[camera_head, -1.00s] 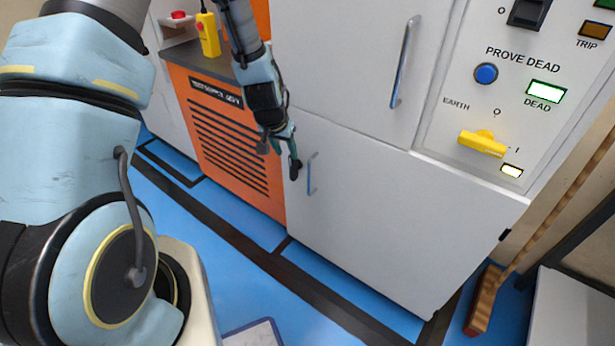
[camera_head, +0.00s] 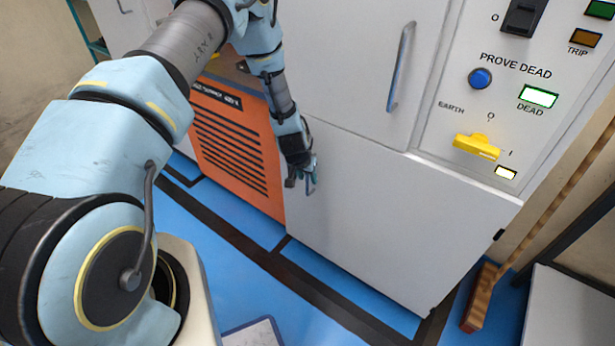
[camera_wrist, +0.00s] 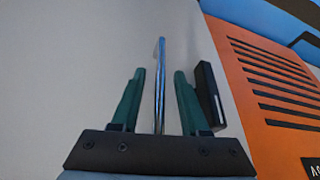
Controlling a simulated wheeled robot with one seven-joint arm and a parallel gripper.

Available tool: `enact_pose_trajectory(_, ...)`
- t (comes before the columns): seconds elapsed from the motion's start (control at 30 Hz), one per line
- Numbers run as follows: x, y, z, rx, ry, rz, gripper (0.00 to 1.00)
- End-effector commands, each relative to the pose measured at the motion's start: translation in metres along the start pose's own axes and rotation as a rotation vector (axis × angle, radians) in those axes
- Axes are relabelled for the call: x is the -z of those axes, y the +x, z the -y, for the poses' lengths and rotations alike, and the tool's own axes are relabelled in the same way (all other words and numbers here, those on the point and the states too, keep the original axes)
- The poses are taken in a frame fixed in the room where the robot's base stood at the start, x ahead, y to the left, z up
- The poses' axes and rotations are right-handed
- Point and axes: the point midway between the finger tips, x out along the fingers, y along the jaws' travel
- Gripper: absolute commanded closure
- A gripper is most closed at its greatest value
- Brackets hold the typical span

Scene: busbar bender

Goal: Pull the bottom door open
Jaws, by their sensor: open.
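The bottom door (camera_head: 390,215) is a plain light-grey panel low on the cabinet, and it looks shut. Its slim metal handle (camera_head: 311,181) is near the door's left edge, partly hidden by my gripper (camera_head: 302,181) in the head view. In the wrist view, the handle (camera_wrist: 160,85) stands between the two green fingers of my gripper (camera_wrist: 158,100), with a gap on each side. My gripper is open and not closed on the handle.
An upper door with its own handle (camera_head: 401,66) is above. A control panel with a yellow earth switch (camera_head: 477,147) is at the right. An orange vented unit (camera_head: 238,150) adjoins on the left. A broom (camera_head: 482,297) leans at the right. Blue floor (camera_head: 310,300) lies in front.

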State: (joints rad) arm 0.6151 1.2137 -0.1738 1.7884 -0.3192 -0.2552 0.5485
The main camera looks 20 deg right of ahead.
Motion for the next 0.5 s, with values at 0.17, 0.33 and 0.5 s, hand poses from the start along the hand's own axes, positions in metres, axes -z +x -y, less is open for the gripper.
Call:
enact_pose_trajectory(0.17, 0.0, 0.0079, -0.0001, 0.0, 0.0, 0.0, 0.55)
enact_pose_trajectory(0.33, -0.0001, 0.0086, -0.0001, 0.0, 0.0, 0.0, 0.55)
enact_pose_trajectory(0.5, -0.0003, 0.0084, -0.0001, 0.0, 0.0, 0.0, 0.66)
